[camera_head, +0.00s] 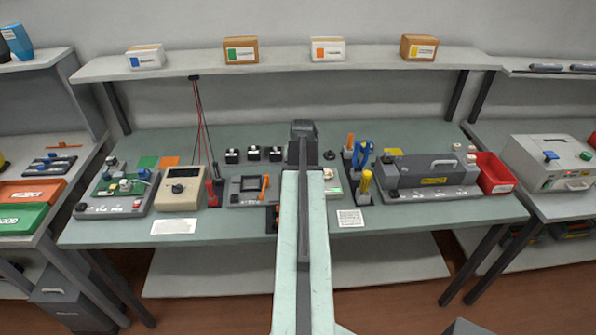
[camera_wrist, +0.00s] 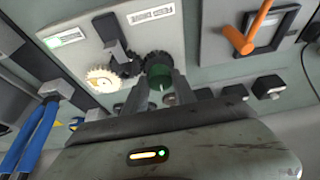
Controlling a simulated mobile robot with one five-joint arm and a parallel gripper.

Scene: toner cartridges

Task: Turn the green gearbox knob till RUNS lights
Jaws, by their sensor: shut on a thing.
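The green gearbox knob (camera_wrist: 159,76) shows in the wrist view between the two fingers of my gripper (camera_wrist: 158,82), which is shut on it. The knob's top is dark and round, with green on its side. It sits at the edge of a pale gearbox panel (camera_wrist: 92,52). A dark gear (camera_wrist: 127,66) and a cream gear (camera_wrist: 103,79) lie to its left. A small label with green on it (camera_wrist: 66,38) is at the panel's upper left; I cannot read it surely. In the head view my arm hides the knob and most of the panel (camera_head: 333,180).
An orange-handled fixture (camera_wrist: 260,30) stands right of the gearbox in the wrist view. Several black blocks (camera_head: 253,153) stand behind it on the bench (camera_head: 290,232). A holder with blue pliers (camera_head: 362,155) and a grey cartridge (camera_head: 430,172) stand to the right.

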